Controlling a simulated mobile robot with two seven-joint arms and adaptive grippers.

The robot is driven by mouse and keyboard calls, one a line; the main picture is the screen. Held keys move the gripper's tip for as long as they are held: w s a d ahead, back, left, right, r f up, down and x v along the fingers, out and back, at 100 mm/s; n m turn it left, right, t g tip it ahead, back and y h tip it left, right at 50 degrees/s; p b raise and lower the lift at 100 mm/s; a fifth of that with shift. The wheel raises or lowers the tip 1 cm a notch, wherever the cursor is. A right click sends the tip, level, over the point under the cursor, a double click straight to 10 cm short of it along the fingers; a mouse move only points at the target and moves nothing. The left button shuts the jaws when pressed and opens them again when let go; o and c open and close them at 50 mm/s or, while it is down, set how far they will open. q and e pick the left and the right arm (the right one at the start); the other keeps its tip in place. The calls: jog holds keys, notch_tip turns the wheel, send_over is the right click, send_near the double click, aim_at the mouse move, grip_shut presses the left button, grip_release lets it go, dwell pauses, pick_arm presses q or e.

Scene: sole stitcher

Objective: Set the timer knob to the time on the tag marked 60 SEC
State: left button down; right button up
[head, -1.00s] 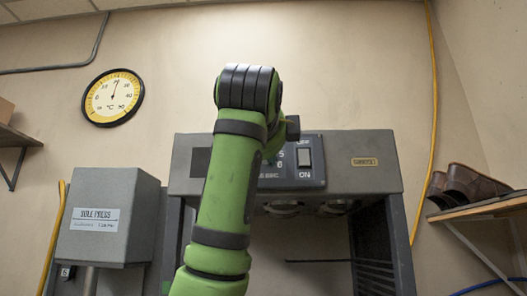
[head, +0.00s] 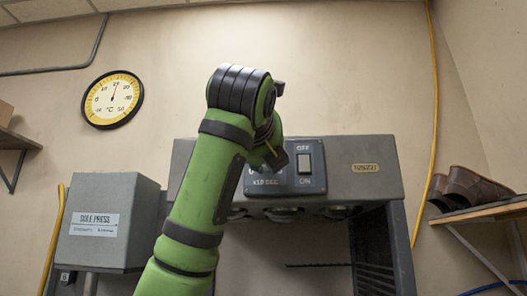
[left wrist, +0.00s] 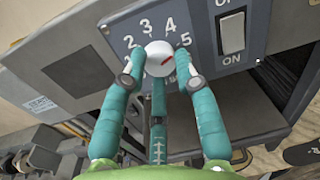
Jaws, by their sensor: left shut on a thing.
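In the head view my left arm hides the knob and much of the panel (head: 284,185), where small print ends in "SEC". No tag marked 60 SEC is visible. My right gripper is not in view.
An ON/OFF rocker switch (head: 304,163) sits right of the dial, close to the gripper. A grey press box (head: 108,206) stands left of the machine (head: 357,182). Brown shoes (head: 470,187) rest on a shelf at right. A round thermometer (head: 112,99) hangs on the wall.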

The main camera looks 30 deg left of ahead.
pick_arm(q)
jog(key=m+g+p, duration=0.1)
jog(key=m+p, duration=0.8)
jog(key=m, duration=0.2)
dwell(0.3)
jog(key=shift+m+p, duration=0.3)
jog(key=shift+m, duration=0.4)
jog(key=shift+w+f, duration=0.1)
jog(key=c, duration=0.9)
grip_release()
jog(key=shift+c, duration=0.2)
jog(key=shift+a, duration=0.25)
